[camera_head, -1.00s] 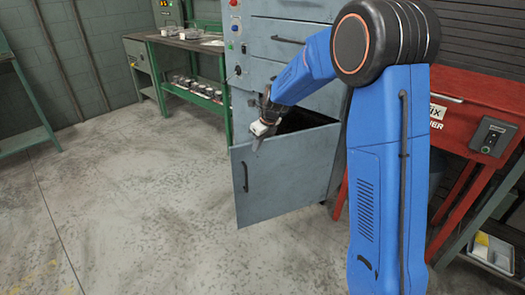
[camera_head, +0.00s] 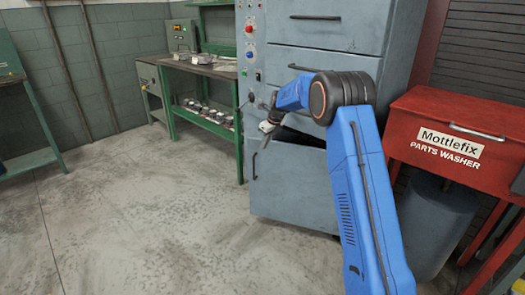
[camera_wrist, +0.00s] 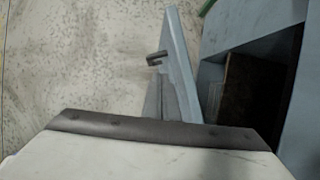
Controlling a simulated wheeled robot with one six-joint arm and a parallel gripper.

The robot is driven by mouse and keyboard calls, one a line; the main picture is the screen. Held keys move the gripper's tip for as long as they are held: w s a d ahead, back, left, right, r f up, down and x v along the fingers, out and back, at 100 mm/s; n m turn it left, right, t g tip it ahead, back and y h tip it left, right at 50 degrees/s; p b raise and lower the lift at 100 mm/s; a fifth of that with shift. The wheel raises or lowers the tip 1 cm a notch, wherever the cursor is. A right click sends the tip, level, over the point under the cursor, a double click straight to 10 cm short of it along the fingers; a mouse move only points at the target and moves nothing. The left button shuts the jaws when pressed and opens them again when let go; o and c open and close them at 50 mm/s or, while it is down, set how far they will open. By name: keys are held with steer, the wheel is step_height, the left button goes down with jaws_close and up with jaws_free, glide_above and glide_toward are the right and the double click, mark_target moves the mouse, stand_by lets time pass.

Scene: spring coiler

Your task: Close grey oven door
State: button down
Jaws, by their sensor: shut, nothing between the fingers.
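The grey oven door (camera_head: 292,185) is the lowest front panel of the blue-grey cabinet. It stands ajar, with a dark gap (camera_head: 298,137) along its top. Its dark handle (camera_head: 254,166) is at the left edge. In the wrist view the door (camera_wrist: 178,75) shows edge-on with its handle (camera_wrist: 155,58), apart from the oven body and its dark opening (camera_wrist: 234,88). My gripper (camera_head: 266,128) is shut and empty at the door's upper left corner. In the wrist view my gripper (camera_wrist: 155,130) fills the bottom and hides part of the door; contact cannot be told.
A red parts washer (camera_head: 455,135) stands at right, with a dark grey bin (camera_head: 432,225) under it. A green workbench (camera_head: 205,110) with several small items stands left of the oven. The floor (camera_head: 150,220) in front and left is clear.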

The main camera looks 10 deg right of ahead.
steer(key=shift+w+d, duration=0.3)
steer(key=shift+w, duration=0.35)
steer(key=shift+w+d, duration=0.3)
steer(key=shift+w, duration=0.3)
steer(key=shift+s, duration=0.1)
